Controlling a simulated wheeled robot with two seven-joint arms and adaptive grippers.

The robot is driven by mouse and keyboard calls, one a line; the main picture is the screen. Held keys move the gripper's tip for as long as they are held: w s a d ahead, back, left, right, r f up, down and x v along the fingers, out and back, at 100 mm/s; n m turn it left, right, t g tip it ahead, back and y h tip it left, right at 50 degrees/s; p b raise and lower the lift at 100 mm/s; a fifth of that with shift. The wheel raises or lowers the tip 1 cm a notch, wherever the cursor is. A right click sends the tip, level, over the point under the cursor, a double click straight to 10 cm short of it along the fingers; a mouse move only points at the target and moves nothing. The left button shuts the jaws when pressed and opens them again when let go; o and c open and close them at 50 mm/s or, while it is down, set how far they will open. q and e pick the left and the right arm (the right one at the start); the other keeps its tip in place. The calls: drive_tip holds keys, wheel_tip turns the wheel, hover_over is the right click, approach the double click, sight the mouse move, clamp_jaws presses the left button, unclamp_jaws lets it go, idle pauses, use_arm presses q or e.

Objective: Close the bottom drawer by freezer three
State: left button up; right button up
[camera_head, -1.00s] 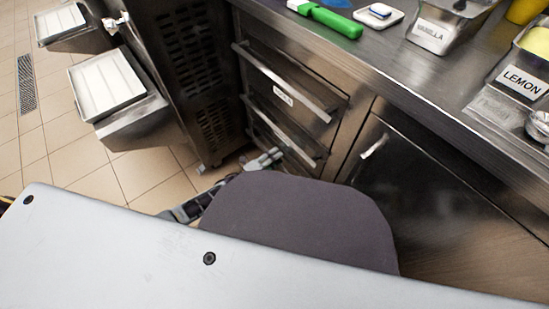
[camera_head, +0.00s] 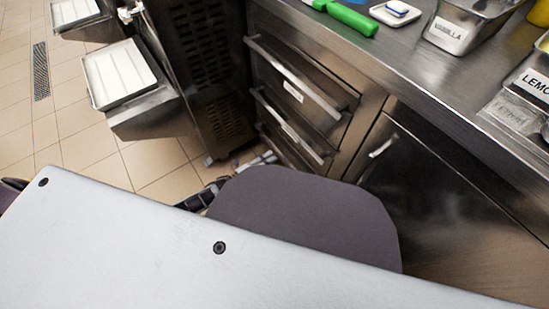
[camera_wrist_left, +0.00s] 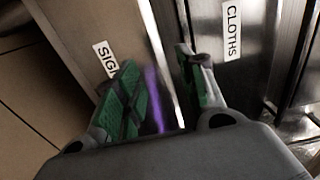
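The drawer stack by the freezer shows in the head view, with a top drawer (camera_head: 312,98), a middle drawer handle (camera_head: 290,125) and, below, the bottom drawer (camera_head: 279,147), mostly hidden by my body. My left gripper (camera_head: 262,158) is low in front of the stack, partly hidden. In the left wrist view the left gripper (camera_wrist_left: 156,58) is open, its green-padded fingers apart, with a bright vertical edge between them. A front labelled "SIGN…" (camera_wrist_left: 85,40) is at left and one labelled "CLOTHS" (camera_wrist_left: 215,45) at right. I cannot tell how far the bottom drawer stands out. My right gripper is out of view.
A dark vented freezer side (camera_head: 203,75) with white-topped trays (camera_head: 120,73) stands left of the drawers. A cupboard door (camera_head: 425,170) is to the right. The steel counter (camera_head: 400,65) above holds tubs and a green-handled tool (camera_head: 352,19). Tiled floor (camera_head: 90,145) is clear at left.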

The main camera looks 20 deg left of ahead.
use_arm(q)
drive_tip(key=shift+v, duration=2.65)
drive_tip(key=shift+s+a, duration=0.1)
